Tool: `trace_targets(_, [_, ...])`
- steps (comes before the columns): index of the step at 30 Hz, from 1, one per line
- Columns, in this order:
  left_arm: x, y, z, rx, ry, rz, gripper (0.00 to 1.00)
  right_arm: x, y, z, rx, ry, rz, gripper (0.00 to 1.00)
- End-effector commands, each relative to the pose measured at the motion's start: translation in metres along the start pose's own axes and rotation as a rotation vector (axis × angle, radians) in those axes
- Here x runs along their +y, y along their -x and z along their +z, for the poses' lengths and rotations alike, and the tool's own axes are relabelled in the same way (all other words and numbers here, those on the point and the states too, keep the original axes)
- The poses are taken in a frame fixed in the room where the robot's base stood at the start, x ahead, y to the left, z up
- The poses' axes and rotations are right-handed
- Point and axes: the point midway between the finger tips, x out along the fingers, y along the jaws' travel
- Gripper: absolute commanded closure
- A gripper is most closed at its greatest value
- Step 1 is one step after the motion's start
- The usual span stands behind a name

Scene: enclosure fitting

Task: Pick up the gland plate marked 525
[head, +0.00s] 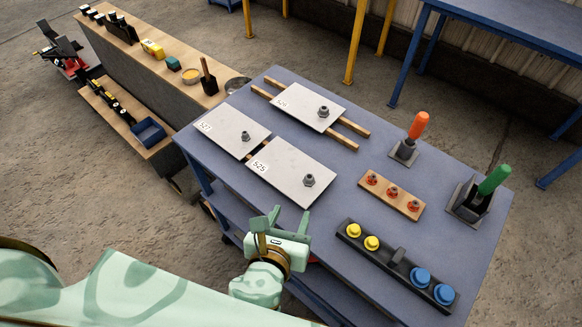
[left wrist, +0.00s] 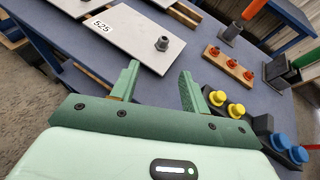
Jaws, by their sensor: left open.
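The gland plate marked 525 (head: 284,178) is a flat light grey plate with a dark gland fitting near its right end, lying on the blue-grey table. It also shows in the left wrist view (left wrist: 130,38), its label at the left. Two similar plates lie beyond it, one marked 527 (head: 226,133) to its left and another (head: 306,106) on wooden strips. My left gripper (head: 278,222) is open and empty, near the table's front edge, short of the 525 plate. Its fingers show in the left wrist view (left wrist: 157,85), apart from the plate. My right gripper is not in view.
A black strip with yellow and blue knobs (head: 397,263) lies right of my left gripper. Behind it are a wooden block with red parts (head: 391,194), an orange-handled tool (head: 413,133) and a green-handled one (head: 488,184). A wooden bench (head: 151,50) stands at the left.

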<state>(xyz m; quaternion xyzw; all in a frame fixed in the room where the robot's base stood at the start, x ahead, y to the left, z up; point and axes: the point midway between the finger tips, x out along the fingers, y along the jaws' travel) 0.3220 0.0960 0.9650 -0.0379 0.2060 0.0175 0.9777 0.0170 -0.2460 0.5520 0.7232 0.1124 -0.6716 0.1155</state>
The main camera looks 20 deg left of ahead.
Motion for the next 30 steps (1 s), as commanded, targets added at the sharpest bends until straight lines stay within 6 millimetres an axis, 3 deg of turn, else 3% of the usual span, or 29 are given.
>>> trace_targets(5, [-0.007, -0.018, 0.006, -0.029, -0.087, -0.017, 0.54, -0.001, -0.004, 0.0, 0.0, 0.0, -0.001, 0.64])
trace_targets(15, [-0.008, -0.095, 0.006, -0.025, -0.081, -0.016, 0.54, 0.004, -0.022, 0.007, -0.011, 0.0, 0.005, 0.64])
trace_targets(22, [-0.008, -0.115, 0.006, -0.023, -0.081, -0.016, 0.54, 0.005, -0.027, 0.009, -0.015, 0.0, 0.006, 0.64])
trace_targets(30, [-0.008, -0.156, 0.006, -0.021, -0.08, -0.017, 0.54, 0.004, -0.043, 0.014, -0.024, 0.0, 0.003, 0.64])
